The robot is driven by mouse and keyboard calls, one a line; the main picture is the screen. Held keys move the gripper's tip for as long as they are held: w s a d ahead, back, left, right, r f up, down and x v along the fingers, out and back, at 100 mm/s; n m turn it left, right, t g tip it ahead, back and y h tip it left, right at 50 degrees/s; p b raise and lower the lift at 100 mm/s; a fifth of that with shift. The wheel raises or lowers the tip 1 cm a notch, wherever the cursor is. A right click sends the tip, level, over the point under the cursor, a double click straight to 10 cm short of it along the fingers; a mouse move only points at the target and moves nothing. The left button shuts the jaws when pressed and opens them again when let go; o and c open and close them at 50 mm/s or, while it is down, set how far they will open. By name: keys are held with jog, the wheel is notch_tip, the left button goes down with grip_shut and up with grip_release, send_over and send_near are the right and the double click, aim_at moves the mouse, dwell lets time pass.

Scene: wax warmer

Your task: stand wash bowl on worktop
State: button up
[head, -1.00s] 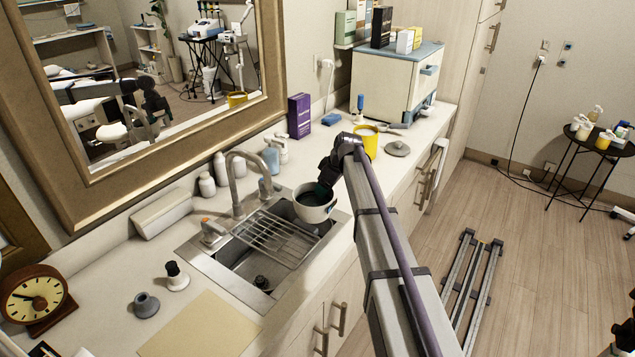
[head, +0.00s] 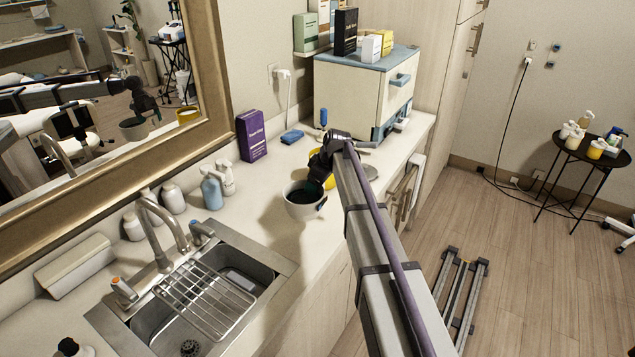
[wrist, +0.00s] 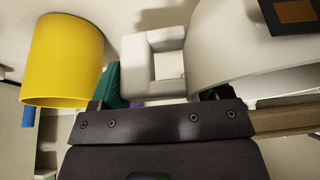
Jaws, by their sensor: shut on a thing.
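The wash bowl (head: 303,208) is white outside and dark inside. In the head view it is upright over the worktop (head: 262,222), just right of the sink. Whether its base touches the worktop cannot be told. My gripper (head: 319,186) is at the bowl's far right side and shut on it. In the wrist view the bowl's pale curved wall (wrist: 235,50) fills the upper right. A square white loop, seemingly its handle (wrist: 133,62), lies between the green fingers of my gripper (wrist: 160,92). The fingertips are partly hidden.
The sink (head: 250,262) with a wire rack (head: 205,300) and faucet (head: 160,225) lies left of the bowl. A yellow pot (wrist: 62,60) stands close behind my gripper. Pump bottles (head: 212,190), a purple box (head: 251,136) and a cream cabinet (head: 350,95) line the back.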

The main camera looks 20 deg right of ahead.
jog(key=shift+f+b, duration=2.85)
jog(key=shift+f, duration=0.1)
jog(key=shift+f+b, duration=0.55)
jog(key=o, duration=1.4)
jog(key=shift+o, duration=0.2)
jog(key=shift+d+r, duration=0.1)
jog(key=shift+r, duration=0.1)
jog(key=p+v, duration=0.7)
jog(key=shift+r, duration=0.3)
jog(key=shift+s+d, duration=0.1)
jog(key=shift+d, duration=0.05)
